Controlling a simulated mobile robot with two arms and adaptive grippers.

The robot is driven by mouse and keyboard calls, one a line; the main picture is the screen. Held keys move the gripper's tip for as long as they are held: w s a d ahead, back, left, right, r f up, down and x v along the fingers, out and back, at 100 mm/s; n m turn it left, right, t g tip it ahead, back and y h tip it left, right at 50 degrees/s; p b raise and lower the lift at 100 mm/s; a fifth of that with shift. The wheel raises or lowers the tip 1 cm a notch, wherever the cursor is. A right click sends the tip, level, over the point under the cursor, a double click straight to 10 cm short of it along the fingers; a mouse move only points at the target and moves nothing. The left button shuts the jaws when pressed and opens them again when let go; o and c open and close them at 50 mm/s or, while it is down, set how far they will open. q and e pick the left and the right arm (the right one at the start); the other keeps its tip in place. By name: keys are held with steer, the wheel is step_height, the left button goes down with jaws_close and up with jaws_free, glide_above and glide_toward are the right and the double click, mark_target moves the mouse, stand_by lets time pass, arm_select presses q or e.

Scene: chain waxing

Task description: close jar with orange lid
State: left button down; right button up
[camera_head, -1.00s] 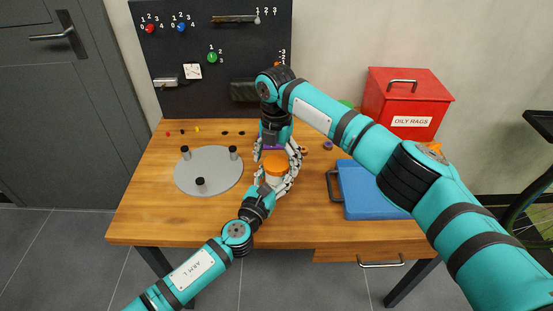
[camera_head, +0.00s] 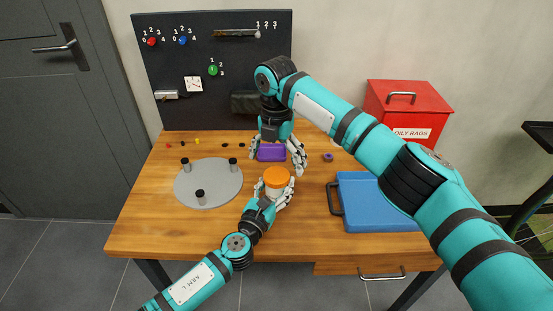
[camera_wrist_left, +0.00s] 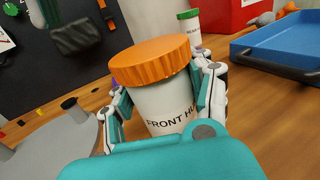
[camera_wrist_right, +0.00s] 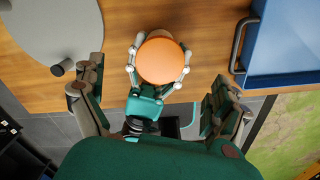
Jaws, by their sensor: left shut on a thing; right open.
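The orange lid (camera_head: 276,176) sits on top of the white jar (camera_wrist_left: 160,105), whose label begins "FRONT HU". In the left wrist view the lid (camera_wrist_left: 150,60) covers the jar's mouth and looks seated; whether it is screwed tight I cannot tell. My left gripper (camera_head: 275,190) is shut around the jar's sides, below the lid, near the table's front. My right gripper (camera_head: 278,163) is open and empty, apart from the lid. In the right wrist view the lid (camera_wrist_right: 160,60) lies between its spread fingers, farther off.
A grey disc with black-topped posts (camera_head: 215,190) is to the left. A blue tray (camera_head: 375,215) and red oily-rags bin (camera_head: 405,110) are to the right. Another white jar with a green lid (camera_wrist_left: 188,14) stands behind.

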step_height(320, 180, up, 12)
stand_by(0.6)
arm_select(q)
steer(key=shift+c, duration=2)
jaws_free()
steer(key=v, duration=1.2)
